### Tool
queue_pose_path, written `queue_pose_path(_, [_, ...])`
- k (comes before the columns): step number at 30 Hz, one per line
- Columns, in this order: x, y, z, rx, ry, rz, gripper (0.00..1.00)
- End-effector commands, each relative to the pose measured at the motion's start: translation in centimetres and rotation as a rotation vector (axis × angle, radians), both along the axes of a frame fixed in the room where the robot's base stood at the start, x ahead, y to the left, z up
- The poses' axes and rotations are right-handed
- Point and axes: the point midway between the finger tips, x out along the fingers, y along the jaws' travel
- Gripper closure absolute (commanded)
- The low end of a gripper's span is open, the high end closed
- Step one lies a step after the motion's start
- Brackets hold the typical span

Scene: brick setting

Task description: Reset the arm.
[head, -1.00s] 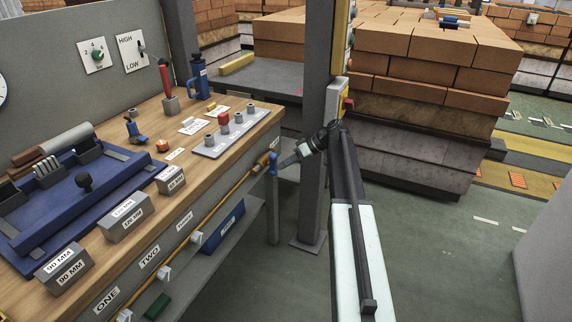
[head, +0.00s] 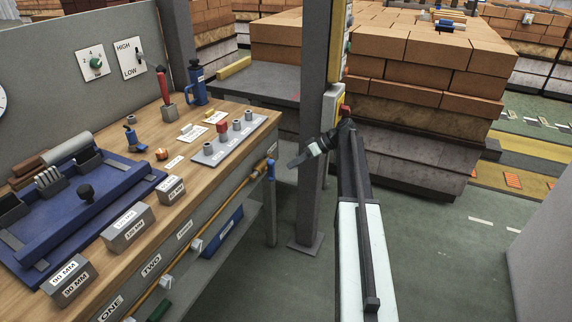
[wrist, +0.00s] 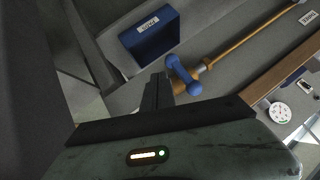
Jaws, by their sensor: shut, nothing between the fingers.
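My gripper (head: 297,161) is shut and empty at the end of my raised arm. In the head view it is in the air just right of the workbench's front edge, in front of the grey post. In the wrist view my gripper (wrist: 158,88) points toward the bench's lower side. A blue valve handle (wrist: 184,76) on an orange pipe is close to the fingertips in that picture; whether they touch cannot be told. The blue handle also shows in the head view (head: 271,169), apart from the fingers.
The workbench (head: 143,185) on the left carries a blue jig (head: 75,205), labelled blocks (head: 126,228) and a grey button plate (head: 235,140). A blue bin (head: 222,231) sits on its lower shelf. A grey post (head: 312,190) stands behind my arm. Brick pallets (head: 425,75) are behind.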

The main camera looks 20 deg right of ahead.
Motion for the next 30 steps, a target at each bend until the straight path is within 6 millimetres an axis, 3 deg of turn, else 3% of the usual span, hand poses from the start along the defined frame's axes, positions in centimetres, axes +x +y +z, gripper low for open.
queue_pose_path(1, [-0.3, -0.6, 1.3, 0.002, -0.001, -0.001, 1.0])
queue_pose_path(3, [-0.6, -1.2, 1.8, 0.003, -0.002, -0.001, 1.0])
queue_pose_path(20, [-0.9, -1.1, 1.6, 0.003, 0.002, 0.001, 1.0])
queue_pose_path(23, [-2.1, 1.9, 0.7, -0.022, 0.064, -0.005, 1.0])
queue_pose_path(26, [-5.2, 8.2, -1.3, -0.096, 0.212, -0.036, 1.0])
queue_pose_path(27, [-7.0, 11.1, -2.3, -0.143, 0.284, -0.061, 1.0])
queue_pose_path(30, [-11.5, 16.7, -4.5, -0.275, 0.432, -0.144, 1.0])
